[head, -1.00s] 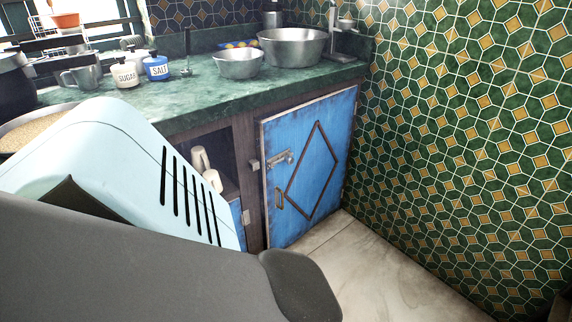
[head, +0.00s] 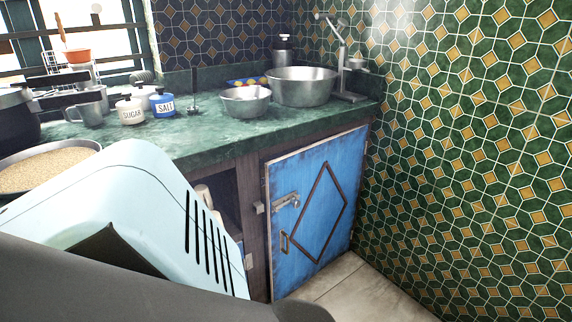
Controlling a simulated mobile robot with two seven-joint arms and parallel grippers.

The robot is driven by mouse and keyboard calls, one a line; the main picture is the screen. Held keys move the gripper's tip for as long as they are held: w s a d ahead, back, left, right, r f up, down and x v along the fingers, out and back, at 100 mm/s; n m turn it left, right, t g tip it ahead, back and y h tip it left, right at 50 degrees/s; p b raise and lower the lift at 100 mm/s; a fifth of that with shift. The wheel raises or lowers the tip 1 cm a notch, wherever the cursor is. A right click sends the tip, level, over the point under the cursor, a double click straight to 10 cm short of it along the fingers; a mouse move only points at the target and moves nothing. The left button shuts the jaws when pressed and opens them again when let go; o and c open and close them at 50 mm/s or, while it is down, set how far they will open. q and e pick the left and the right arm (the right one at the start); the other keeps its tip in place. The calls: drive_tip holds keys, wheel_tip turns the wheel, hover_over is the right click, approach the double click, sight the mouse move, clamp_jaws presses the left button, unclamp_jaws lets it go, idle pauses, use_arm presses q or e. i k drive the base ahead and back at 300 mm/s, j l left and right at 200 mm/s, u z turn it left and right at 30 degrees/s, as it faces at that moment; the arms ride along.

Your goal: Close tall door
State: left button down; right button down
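The blue wooden cabinet door (head: 312,215) with a dark diamond moulding is under the right end of the counter in the head view. A metal latch (head: 286,201) and a small pull handle (head: 284,243) are on its left side. Its pale left edge shows, and the door appears to stand slightly out from the dark wooden frame (head: 253,190); the exact gap is hard to tell. A metal catch (head: 259,208) sits on that frame. Neither gripper is in view.
The green counter (head: 215,135) carries metal bowls (head: 303,86), sugar and salt jars (head: 162,103) and a pan of grain (head: 50,165). A tiled wall (head: 450,150) closes off the right. Pale floor (head: 355,290) is clear before the door.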

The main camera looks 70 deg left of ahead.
sight(327, 173)
drive_tip(key=i+j, duration=0.15)
drive_tip(key=j, duration=0.25)
drive_tip(key=i+j, duration=0.15)
drive_tip(key=j, duration=0.2)
drive_tip(key=u, duration=3.05)
